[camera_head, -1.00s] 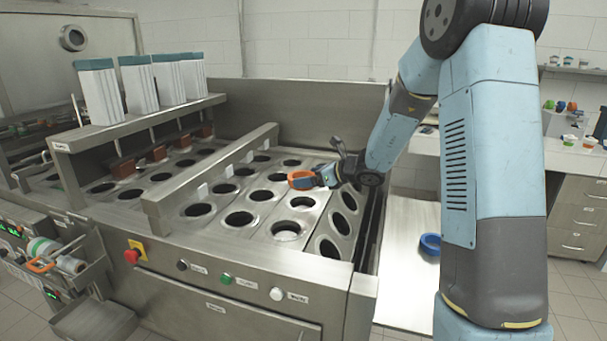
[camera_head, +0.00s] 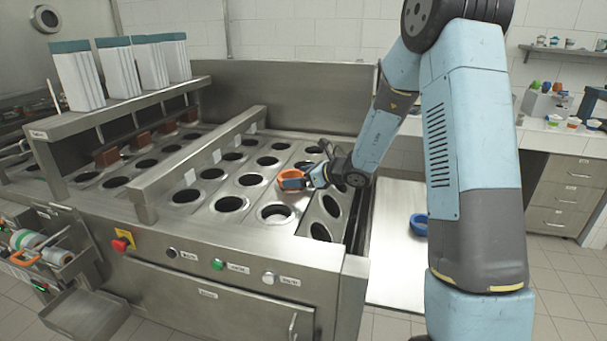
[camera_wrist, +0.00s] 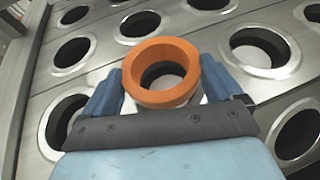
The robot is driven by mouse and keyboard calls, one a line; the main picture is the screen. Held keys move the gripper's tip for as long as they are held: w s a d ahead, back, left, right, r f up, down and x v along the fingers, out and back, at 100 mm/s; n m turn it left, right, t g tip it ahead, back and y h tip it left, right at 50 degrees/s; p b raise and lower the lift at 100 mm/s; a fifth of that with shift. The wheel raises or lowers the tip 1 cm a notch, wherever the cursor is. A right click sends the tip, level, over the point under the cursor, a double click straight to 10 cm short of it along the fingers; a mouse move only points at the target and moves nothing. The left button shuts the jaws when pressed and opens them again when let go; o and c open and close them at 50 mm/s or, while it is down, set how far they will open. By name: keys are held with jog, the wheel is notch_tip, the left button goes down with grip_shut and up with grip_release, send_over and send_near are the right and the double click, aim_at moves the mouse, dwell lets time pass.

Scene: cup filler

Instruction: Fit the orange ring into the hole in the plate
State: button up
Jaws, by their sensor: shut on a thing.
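The orange ring (camera_head: 291,179) is held in my gripper (camera_head: 306,179) above the steel plate (camera_head: 245,219) with its rows of round holes. In the wrist view the orange ring (camera_wrist: 161,72) sits between the two blue fingers of my gripper (camera_wrist: 163,88), which are shut on it. Through the ring I see a dark hole and part of a pale rim below. Several open holes lie around it, such as one hole (camera_head: 275,213) just in front of the ring in the head view. The exact height of the ring above the plate is hard to tell.
A blue ring (camera_head: 419,225) lies on the steel side table (camera_head: 392,262) at the right. A raised steel bar (camera_head: 200,165) crosses the plate to the left of my gripper. Stacks of white cups or sleeves (camera_head: 80,78) stand on a shelf at the back left.

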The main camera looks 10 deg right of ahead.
jog(key=shift+f, duration=0.1)
jog(key=o, duration=0.7)
jog(key=v, duration=1.4)
jog(key=s+a+r+n+g+h, duration=0.1)
jog(key=s+a+r+n+g, duration=0.1)
jog(key=s+r+n, duration=0.4)
jog(key=s+a+r+n+g+h, duration=0.2)
jog(key=s+r+n+g, duration=0.1)
jog(key=s+n, duration=0.55)
jog(key=s+d+r+n+t+h, duration=0.1)
jog(key=s+d+r+n+h, duration=0.1)
jog(key=s, duration=0.3)
jog(key=s+d+r+n+h, duration=0.2)
jog(key=s+d+n+h, duration=0.1)
jog(key=s+d+n, duration=0.1)
jog(key=s+d+r+n+t+h, duration=0.1)
jog(key=s+d+r+n+h, duration=0.1)
jog(key=s+n, duration=0.3)
jog(key=shift+s+d+t+h, duration=0.15)
jog(key=shift+s+d+h, duration=0.1)
jog(key=shift+s, duration=0.55)
jog(key=shift+s+d+t+h, duration=0.15)
jog(key=shift+s+d, duration=0.1)
jog(key=shift+s, duration=0.5)
